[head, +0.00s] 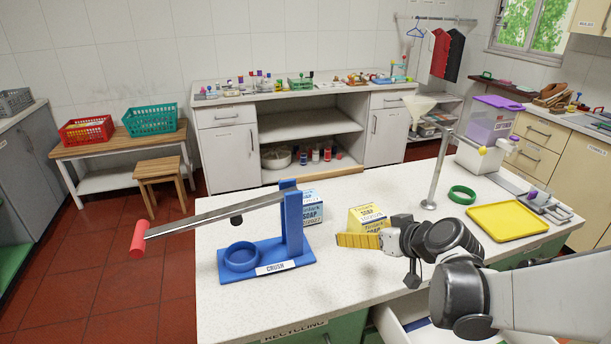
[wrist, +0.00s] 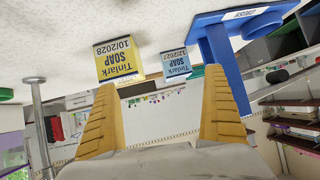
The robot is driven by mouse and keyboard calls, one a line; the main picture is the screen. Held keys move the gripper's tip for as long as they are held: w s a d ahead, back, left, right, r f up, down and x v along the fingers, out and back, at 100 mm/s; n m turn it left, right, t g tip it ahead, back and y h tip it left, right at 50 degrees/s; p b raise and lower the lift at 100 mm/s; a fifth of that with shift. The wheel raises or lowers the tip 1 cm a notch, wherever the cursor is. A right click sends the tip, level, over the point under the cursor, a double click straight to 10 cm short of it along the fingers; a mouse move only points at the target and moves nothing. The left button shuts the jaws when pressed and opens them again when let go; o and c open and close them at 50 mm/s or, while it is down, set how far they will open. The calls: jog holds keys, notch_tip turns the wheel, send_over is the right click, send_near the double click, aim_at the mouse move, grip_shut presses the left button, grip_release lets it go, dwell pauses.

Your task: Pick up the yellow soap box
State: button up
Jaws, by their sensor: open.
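The yellow soap box (head: 368,215) stands on the speckled counter (head: 240,318) in the head view, its lower part hidden behind my gripper (head: 345,240). In the wrist view, which looks upside down, the yellow soap box (wrist: 118,62) reads "Tinlark SOAP 10/2028". It lies beyond the fingertips, toward the left finger. My gripper (wrist: 160,85) is open and empty, its yellow fingers wide apart. A pale blue and white soap box (head: 313,208) stands to the left of the yellow one; it also shows in the wrist view (wrist: 177,62), dated 12/2027.
A blue crusher (head: 268,252) with a long red-tipped lever stands left of the boxes. A metal post (head: 436,170), a green ring (head: 462,194) and a yellow tray (head: 507,221) are to the right. An open drawer (head: 400,325) is below the counter's front edge.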

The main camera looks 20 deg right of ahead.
jog(key=t, duration=0.2)
send_near(369, 213)
jog(key=shift+h, duration=0.4)
jog(key=b+x, duration=0.1)
jog(key=x, duration=0.2)
jog(key=b+x, duration=0.1)
jog(key=x, duration=0.3)
jog(key=b+x, duration=0.1)
jog(key=x, duration=0.2)
jog(key=shift+w+a+f, duration=0.15)
jog(key=shift+w+a, duration=0.15)
jog(key=shift+a, duration=0.05)
jog(key=c, duration=1.5)
